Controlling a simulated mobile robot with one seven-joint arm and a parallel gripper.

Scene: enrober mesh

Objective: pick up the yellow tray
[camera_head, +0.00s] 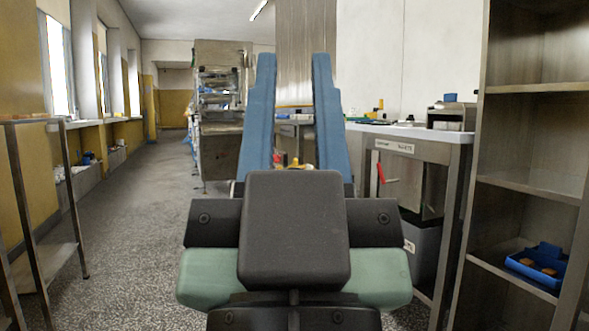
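My gripper (293,62) is in the middle of the view, its two long blue fingers pointing away from me. The fingers stand wide apart with nothing held between them. I cannot clearly make out a yellow tray. A small yellow item (376,113) stands on the table at the right, beyond the right finger. Some small yellow and red things (293,163) show low between the fingers, partly hidden by the gripper body. I cannot tell what they are.
A metal table (440,135) stands right, with a red-handled crank (384,175) at its side. A metal shelf unit (535,120) at far right holds a blue tray (538,268) of brownish pieces. A metal rack (62,190) stands left. The grey floor (130,230) left of centre is clear.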

